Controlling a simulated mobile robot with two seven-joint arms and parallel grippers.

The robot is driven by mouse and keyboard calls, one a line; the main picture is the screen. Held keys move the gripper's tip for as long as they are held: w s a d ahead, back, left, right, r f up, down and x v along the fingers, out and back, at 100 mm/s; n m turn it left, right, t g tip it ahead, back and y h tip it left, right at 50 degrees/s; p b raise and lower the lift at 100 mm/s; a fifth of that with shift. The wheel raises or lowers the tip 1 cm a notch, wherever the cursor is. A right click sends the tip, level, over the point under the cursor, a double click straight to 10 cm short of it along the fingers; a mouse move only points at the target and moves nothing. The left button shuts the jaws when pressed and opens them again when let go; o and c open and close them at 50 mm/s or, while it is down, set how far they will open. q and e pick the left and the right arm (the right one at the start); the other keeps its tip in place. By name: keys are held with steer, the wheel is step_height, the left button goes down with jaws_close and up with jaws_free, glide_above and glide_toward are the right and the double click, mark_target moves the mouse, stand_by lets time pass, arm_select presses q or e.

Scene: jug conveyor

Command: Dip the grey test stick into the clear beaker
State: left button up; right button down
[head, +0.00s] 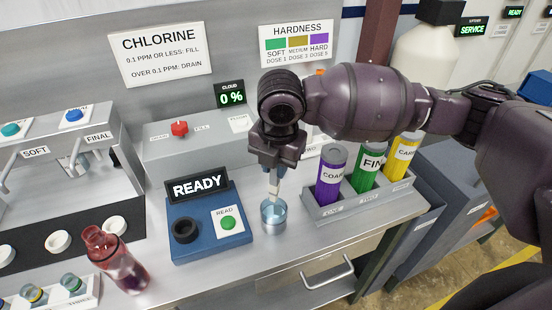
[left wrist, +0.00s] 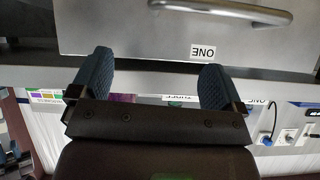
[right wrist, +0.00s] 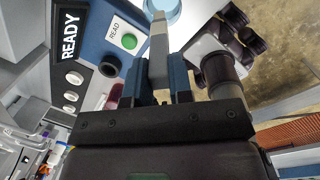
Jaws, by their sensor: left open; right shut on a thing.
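The clear beaker (head: 273,219) stands on the steel counter, right of the blue reader, with bluish liquid in it. My right gripper (head: 272,163) is above it, shut on the grey test stick (head: 273,186). The stick points down at the beaker's mouth; I cannot tell whether its tip is inside. In the right wrist view the stick (right wrist: 158,48) sits between the fingers of the gripper (right wrist: 155,80), and its far end overlaps the beaker (right wrist: 163,8). My left gripper (left wrist: 152,80) is open and empty in the left wrist view, facing a drawer front (left wrist: 130,40).
The blue reader (head: 184,246) has a READY display (head: 197,187) and green button. A rack (head: 350,206) holds purple, green and yellow canisters close to the right arm. A reddish translucent jug (head: 117,262) stands at front left. Counter is clear between beaker and front edge.

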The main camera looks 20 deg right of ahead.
mark_target(276, 196)
arm_select(q)
steer(key=shift+w+f+b, duration=0.25)
steer(key=shift+w+b, duration=0.1)
steer(key=shift+b, duration=0.4)
arm_select(e)
steer(key=shift+f, duration=4.3)
steer(key=shift+r+p, duration=1.1)
steer(key=shift+r, duration=0.25)
arm_select(q)
steer(key=shift+r, duration=0.85)
arm_select(e)
steer(key=shift+r, duration=3.9)
